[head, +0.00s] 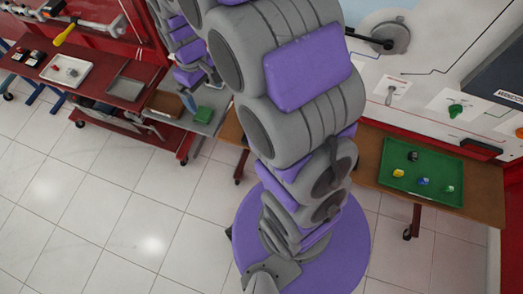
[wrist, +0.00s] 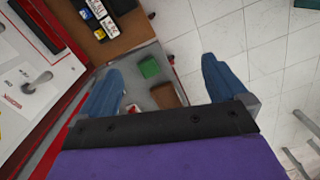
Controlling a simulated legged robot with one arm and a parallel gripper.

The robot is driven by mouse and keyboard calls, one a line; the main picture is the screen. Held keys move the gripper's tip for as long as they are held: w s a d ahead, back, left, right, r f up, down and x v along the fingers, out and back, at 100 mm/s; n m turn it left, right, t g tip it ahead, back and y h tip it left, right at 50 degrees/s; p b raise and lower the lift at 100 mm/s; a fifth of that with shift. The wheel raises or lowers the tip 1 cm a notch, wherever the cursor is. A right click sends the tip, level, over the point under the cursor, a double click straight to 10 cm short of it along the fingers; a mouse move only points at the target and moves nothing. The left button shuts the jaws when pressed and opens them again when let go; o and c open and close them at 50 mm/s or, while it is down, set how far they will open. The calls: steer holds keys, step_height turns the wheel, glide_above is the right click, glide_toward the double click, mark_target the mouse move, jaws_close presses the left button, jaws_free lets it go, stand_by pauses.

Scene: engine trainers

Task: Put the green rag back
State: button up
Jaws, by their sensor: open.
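A small green piece, which looks like the folded green rag (head: 203,114), lies on a grey surface between the red bench and the brown table in the head view. In the wrist view the green rag (wrist: 149,67) shows between my fingers, on the grey surface below. My gripper (wrist: 162,66) is open and empty, with its blue fingers wide apart. It is above the rag and apart from it. In the head view my own arm hides part of the middle of the scene.
A brown box (head: 164,103) sits beside the rag. A brown table (head: 375,150) carries a green tray (head: 420,193) with several small coloured pieces. A red bench (head: 100,82) at left holds trays. The tiled floor in front is clear.

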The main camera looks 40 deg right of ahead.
steer(key=s+r+m, duration=0.2)
steer(key=s+r, duration=0.2)
steer(key=s, duration=0.9)
steer(key=s+r+m+g, duration=0.1)
steer(key=s+r, duration=0.3)
steer(key=s, duration=1)
steer(key=shift+d+m, duration=0.15)
steer(key=shift+m, duration=0.45)
